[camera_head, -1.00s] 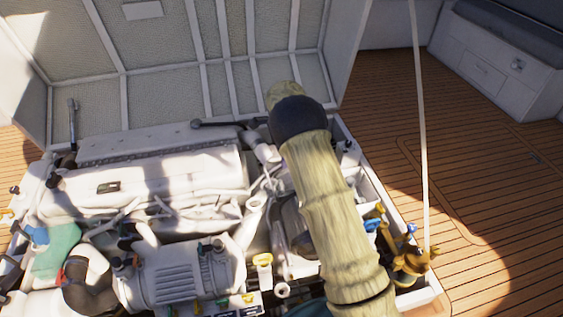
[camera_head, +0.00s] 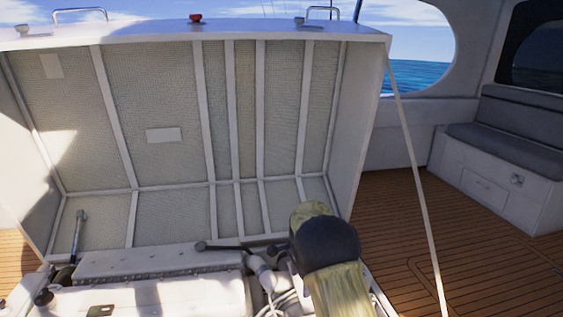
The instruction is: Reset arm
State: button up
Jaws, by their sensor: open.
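My arm, in a tan sleeve with a black joint (camera_head: 325,243), rises from the bottom of the head view right of centre. It stands in front of the right side of the engine bay and the lower edge of the open hatch lid. My gripper is not in the picture, so its jaws and anything near them are hidden from me. The white engine (camera_head: 165,295) shows only by its upper part at the bottom left.
The hatch lid (camera_head: 165,85) stands raised behind the engine, with a pale strap or pole (camera_head: 416,180) to its right. A grey-cushioned bench (camera_head: 500,165) stands at the right. The wooden deck (camera_head: 480,265) there is clear.

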jog(key=s+d+r+n+t, duration=0.1)
jog(key=s+d+r+n, duration=0.3)
jog(key=s, duration=0.6)
jog(key=s+d+n, duration=0.2)
jog(key=s+n, duration=0.3)
jog(key=s, duration=0.5)
jog(key=s+d+r+n+t, duration=0.1)
jog(key=s+d+r+n, duration=0.3)
jog(key=s, duration=0.6)
notch_tip(320, 180, up, 20)
jog(key=n+p, duration=0.1)
jog(key=p, duration=2.1)
jog(key=shift+w+a+r, duration=0.15)
jog(key=shift+a+r, duration=0.1)
